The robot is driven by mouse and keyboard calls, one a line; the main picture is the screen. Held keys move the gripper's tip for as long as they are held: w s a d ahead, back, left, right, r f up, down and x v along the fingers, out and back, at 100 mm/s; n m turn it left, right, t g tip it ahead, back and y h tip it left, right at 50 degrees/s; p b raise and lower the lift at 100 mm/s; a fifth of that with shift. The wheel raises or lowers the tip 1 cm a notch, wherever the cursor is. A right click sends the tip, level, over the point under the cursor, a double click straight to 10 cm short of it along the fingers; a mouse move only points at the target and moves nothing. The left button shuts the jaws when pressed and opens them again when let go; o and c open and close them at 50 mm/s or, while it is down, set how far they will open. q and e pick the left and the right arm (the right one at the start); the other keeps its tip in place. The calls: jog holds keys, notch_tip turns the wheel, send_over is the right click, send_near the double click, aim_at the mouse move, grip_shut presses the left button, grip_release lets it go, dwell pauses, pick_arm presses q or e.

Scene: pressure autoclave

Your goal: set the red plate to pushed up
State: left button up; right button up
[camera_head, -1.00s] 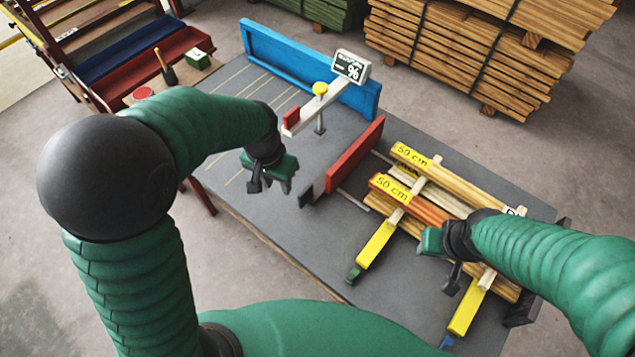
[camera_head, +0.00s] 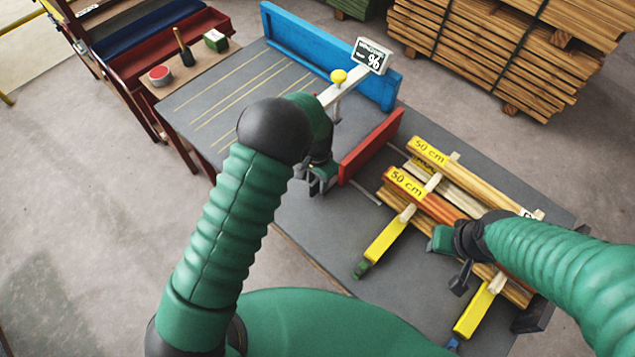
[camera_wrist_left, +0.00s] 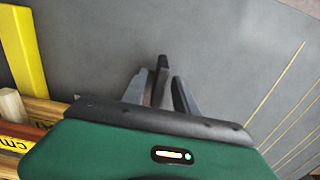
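The red plate (camera_head: 371,146) stands on edge across the grey table, with a metal rod coming out on its right side. My left gripper (camera_head: 316,190) is at the plate's near left end, low over the table. In the left wrist view its fingers (camera_wrist_left: 160,85) are apart, with a dark narrow piece showing between them. I take this as the plate's end, but cannot tell whether the fingers touch it. My right gripper (camera_head: 438,241) hangs by the wooden bars; its fingers are too hidden to read.
A blue fence (camera_head: 330,55) runs along the table's back. A pale arm with a yellow knob (camera_head: 338,76) and a sign (camera_head: 372,56) stands behind the plate. Wooden bars (camera_head: 460,180) lie on yellow supports (camera_head: 384,241) at right. The table's front middle is clear.

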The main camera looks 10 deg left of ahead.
pick_arm(q)
jog(key=shift+f, duration=1)
grip_shut()
dwell(0.7)
